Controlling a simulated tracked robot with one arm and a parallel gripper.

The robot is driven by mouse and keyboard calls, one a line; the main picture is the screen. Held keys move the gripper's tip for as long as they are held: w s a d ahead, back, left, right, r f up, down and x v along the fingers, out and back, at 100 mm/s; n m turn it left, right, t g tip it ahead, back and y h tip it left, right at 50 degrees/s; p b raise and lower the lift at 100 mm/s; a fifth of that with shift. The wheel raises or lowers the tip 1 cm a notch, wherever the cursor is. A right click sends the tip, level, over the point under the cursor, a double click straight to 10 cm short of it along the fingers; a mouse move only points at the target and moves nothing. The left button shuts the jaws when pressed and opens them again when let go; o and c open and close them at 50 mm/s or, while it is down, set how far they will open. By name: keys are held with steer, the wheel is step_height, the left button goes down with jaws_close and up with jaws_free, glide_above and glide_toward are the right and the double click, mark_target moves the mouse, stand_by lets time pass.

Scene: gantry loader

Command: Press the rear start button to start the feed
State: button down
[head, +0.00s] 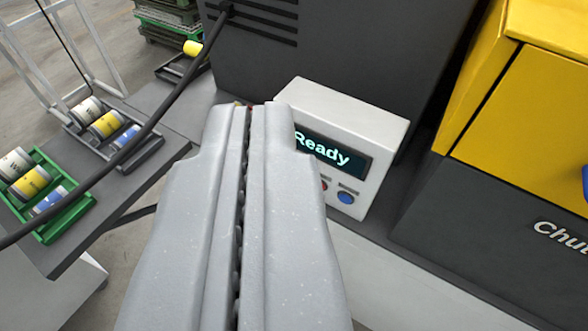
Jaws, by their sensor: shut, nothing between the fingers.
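My gripper (248,110) is shut and empty, reaching up the middle of the picture. A white control box (345,105) stands behind and right of it, with a lit display (335,152) on its front; "Ready" is readable there, and the fingers cover the left part. Below the display are a blue button (346,197) and a red button (324,185), the red one partly hidden by my gripper. A small reddish bit shows just at the fingertips; I cannot tell whether it is a button or whether the tips touch it. No button is clearly identifiable as the rear start button.
A dark machine housing (340,50) rises behind the box. At right is a yellow cover (530,110) over a dark panel (500,225) lettered "Chu…". At left, a green rack (75,217) and a dark rack (145,150) hold cans on a grey table. A black cable crosses the left side.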

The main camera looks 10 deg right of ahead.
steer(key=shift+w, duration=0.1)
steer(key=w+a+f+g+y, duration=0.1)
steer(key=w+a+f+y, duration=0.15)
steer(key=w+f, duration=1.3)
steer(key=w+f+m+g+h, duration=0.1)
steer(key=w+f, duration=0.1)
steer(key=f, duration=1.1)
steer(key=w+f+m+g+h, duration=0.1)
steer(key=f, duration=1.3)
steer(key=shift+w+a+p, duration=0.3)
steer(key=shift+w, duration=0.05)
steer(key=shift+w+d, duration=0.1)
steer(key=shift+w, duration=0.05)
steer(key=w+d+b, duration=0.1)
steer(key=w+d, duration=0.4)
steer(key=w, duration=0.2)
